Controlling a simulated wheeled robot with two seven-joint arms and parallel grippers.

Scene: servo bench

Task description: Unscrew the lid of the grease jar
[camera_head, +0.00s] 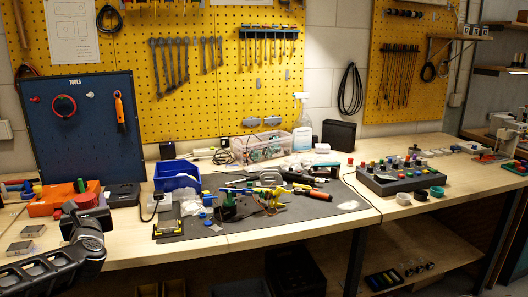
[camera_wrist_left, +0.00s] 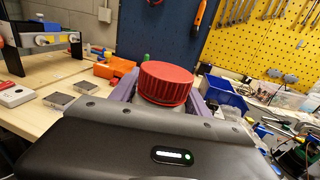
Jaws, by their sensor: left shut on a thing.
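The grease jar has a ribbed red lid (camera_wrist_left: 166,82), seen close up in the left wrist view. A pale strip of the jar body shows just under the lid; the rest is hidden behind my gripper housing. The lid sits on the jar, and whether it is loose cannot be told. My left gripper (camera_wrist_left: 162,98) has its purple fingers on both sides of the jar, shut on it below the lid. In the head view my left gripper (camera_head: 80,212) is at the bench's left front, and the jar cannot be made out clearly there. My right gripper is not in view.
An orange case (camera_head: 55,201) lies behind my left gripper, before a blue tool board (camera_head: 85,145). A blue bin (camera_head: 177,177) stands to its right. A grey mat (camera_head: 330,212) holds scattered tools. Small grey blocks (camera_wrist_left: 58,99) lie at left. The bench's front strip is mostly clear.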

